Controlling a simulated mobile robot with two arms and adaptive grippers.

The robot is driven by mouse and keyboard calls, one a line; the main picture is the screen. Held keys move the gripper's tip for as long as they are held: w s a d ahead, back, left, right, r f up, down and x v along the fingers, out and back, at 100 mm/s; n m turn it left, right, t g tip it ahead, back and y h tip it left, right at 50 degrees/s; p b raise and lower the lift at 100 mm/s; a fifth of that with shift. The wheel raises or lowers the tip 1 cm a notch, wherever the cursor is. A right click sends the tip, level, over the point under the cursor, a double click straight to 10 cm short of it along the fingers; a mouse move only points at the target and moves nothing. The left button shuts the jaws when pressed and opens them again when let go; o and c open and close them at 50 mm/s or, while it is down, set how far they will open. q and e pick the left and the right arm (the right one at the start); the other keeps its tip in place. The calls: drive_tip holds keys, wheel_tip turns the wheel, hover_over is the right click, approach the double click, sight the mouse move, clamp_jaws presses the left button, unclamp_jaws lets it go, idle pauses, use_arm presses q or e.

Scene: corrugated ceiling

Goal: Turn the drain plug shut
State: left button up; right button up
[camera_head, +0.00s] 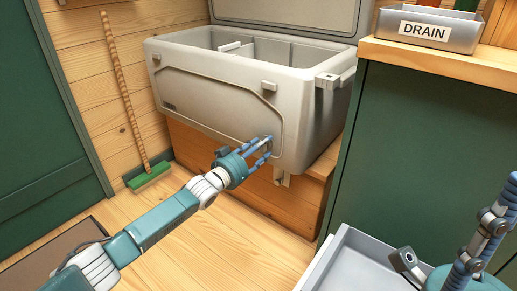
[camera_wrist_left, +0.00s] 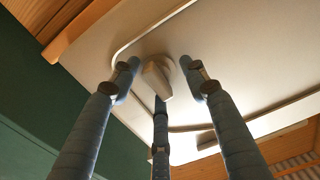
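The drain plug (camera_wrist_left: 157,80) is a pale, wedge-shaped knob on the lower front of the grey cooler (camera_head: 205,98). It shows in the left wrist view; in the head view my fingers mostly hide it. My left gripper (camera_head: 268,143) is at the cooler's lower right front. In the wrist view its fingers (camera_wrist_left: 160,72) stand around the plug, one on each side and one below. Small gaps show beside the plug, so the gripper looks open; contact below is unclear. My right gripper (camera_head: 455,222) is at the lower right, fingers spread, empty, partly out of frame.
The cooler stands lid up on a wooden bench (camera_head: 240,190). A green cabinet (camera_head: 430,150) is close on the right, with a tray labelled DRAIN (camera_head: 460,40) on top. A pale open drawer (camera_head: 345,262) is low in front. A broom (camera_head: 128,105) leans at left.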

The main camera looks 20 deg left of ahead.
use_arm(q)
drive_tip(key=v, duration=1.2)
drive_tip(key=shift+r, duration=0.1)
